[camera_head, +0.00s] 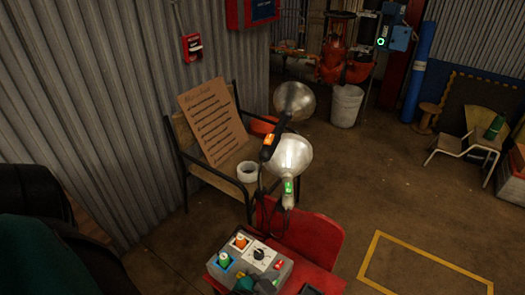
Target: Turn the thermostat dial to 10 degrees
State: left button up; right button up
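A grey control box (222,275) sits low in the middle of the view, on a red surface. On its top is a white panel with a round black dial (259,254); this may be the thermostat dial, but its markings are too small to read. Beside the dial are an orange knob (240,241) and a green knob (224,259). A small red part (278,265) lies to its right. A dark green and black shape covers the box's near edge; I cannot tell what it is. Neither of my grippers can be made out.
Two round metal lamps (291,154) stand behind the box, with cables hanging down. A bench (215,185) behind holds a cardboard sign (213,122) and a white roll (247,172). A red chair (310,238) is beside the box.

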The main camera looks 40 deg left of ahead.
aim_at(258, 255)
jog(key=u, duration=1.05)
